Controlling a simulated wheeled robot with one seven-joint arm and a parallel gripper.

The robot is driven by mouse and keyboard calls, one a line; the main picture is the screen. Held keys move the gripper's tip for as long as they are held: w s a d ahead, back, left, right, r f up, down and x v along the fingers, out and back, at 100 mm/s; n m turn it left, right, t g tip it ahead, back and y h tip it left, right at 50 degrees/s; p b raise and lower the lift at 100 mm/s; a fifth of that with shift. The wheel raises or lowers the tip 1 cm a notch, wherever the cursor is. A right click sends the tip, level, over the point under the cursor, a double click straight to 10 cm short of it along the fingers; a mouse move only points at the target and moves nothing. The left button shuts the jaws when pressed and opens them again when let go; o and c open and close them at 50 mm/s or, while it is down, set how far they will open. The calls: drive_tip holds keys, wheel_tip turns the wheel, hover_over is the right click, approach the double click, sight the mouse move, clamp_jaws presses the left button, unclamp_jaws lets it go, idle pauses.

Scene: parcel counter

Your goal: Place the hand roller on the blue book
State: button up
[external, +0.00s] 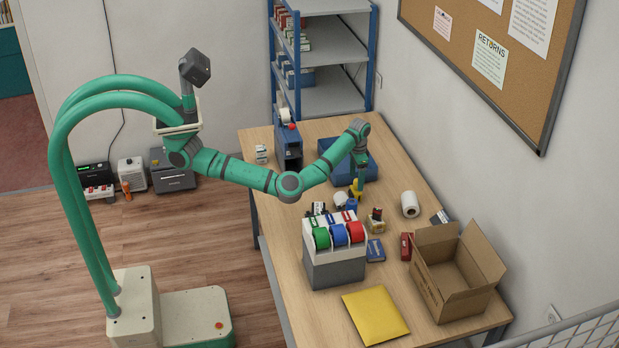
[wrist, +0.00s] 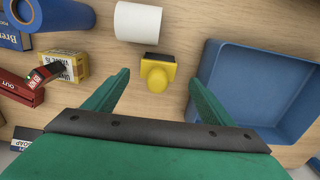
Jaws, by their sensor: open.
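The hand roller appears to be the yellow piece with a black top edge (wrist: 158,74); it also shows as a small yellow shape in the external view (external: 356,189). My gripper (wrist: 159,77) is open above it, with one finger on each side. The same gripper points down at the table in the external view (external: 361,178). I cannot tell how far the fingertips are above the table. The blue book (external: 375,250) lies flat nearer the table's front, with nothing on it. Only its edge shows at the left in the wrist view (wrist: 9,41).
A blue tray (wrist: 262,92) lies close beside my right finger. A white roll (wrist: 138,22), a blue cylinder (wrist: 68,15), a yellow box (wrist: 77,66) and a red item (wrist: 17,87) are nearby. A tape dispenser (external: 335,272) and an open carton (external: 452,300) stand near the book.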

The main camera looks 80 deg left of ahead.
sight(356, 190)
drive_tip(key=shift+s+d+f, duration=0.1)
drive_tip(key=shift+d+f, duration=0.05)
drive_tip(key=shift+f, duration=3.4)
drive_tip(key=c, duration=1.2)
drive_tip(key=shift+c, duration=0.7)
drive_tip(key=shift+r, duration=0.15)
